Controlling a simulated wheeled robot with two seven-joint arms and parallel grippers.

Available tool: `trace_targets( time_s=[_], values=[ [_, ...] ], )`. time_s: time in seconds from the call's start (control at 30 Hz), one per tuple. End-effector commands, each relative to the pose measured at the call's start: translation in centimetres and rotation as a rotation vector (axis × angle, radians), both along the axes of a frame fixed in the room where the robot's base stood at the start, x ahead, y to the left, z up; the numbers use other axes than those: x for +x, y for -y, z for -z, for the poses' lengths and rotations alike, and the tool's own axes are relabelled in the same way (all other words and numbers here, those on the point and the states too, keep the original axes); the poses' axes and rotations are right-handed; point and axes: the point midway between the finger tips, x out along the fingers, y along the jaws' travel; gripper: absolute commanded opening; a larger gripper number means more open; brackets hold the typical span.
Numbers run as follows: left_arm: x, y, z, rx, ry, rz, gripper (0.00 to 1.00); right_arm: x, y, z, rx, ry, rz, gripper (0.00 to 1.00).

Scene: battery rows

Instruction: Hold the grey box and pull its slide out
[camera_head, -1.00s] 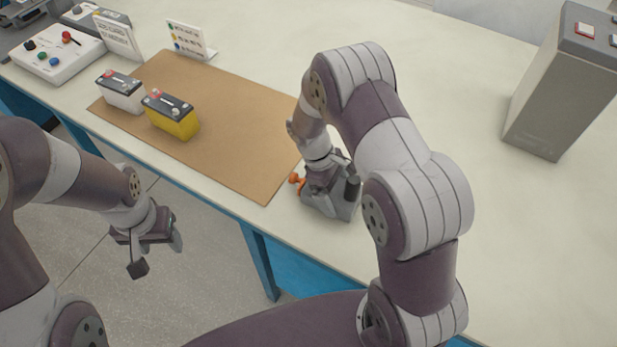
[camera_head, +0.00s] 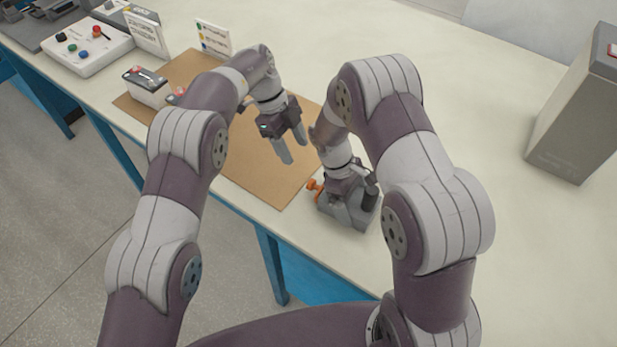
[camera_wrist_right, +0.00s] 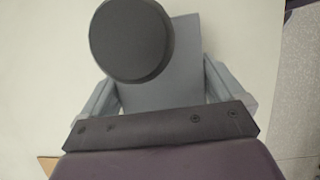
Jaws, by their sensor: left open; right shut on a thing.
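The grey box (camera_head: 350,216) stands on the pale table near its front edge. An orange knob (camera_head: 314,187) sticks out of its left side. My right gripper (camera_head: 345,201) is shut on the grey box from above. In the right wrist view, its fingers flank the grey box (camera_wrist_right: 185,65), and a round dark cap (camera_wrist_right: 131,40) rises from the box and hides part of it. My left gripper (camera_head: 292,145) is open and empty above the brown mat, up and left of the orange knob and apart from it. The slide itself cannot be made out.
The brown mat (camera_head: 262,180) lies left of the box. A button panel (camera_head: 88,46) and sign cards (camera_head: 213,38) stand behind. A tall grey cabinet (camera_head: 575,120) is at right.

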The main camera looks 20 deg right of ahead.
Motion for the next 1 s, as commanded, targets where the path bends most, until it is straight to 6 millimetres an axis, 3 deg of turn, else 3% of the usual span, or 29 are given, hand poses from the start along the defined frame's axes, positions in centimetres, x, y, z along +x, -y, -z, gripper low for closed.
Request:
trace_targets(
  time_s=[0.4,0.6,0.83,1.0],
  values=[
    [-2.7,2.5,8.7,-0.001,-0.002,-0.002,0.57,0.0,0.0,-0.1,0.000,0.001,0.000,0.50],
    [-3.1,3.0,10.2,-0.003,0.000,-0.002,0.57,0.1,0.0,-0.1,0.000,0.001,0.000,0.50],
    [-3.1,3.0,10.3,-0.004,0.001,-0.002,0.57,0.1,0.0,-0.1,0.000,0.001,0.000,0.50],
    [-3.1,3.0,10.3,-0.004,0.001,-0.002,0.02,0.1,0.0,-0.1,0.000,0.001,0.000,0.50]
  ],
)
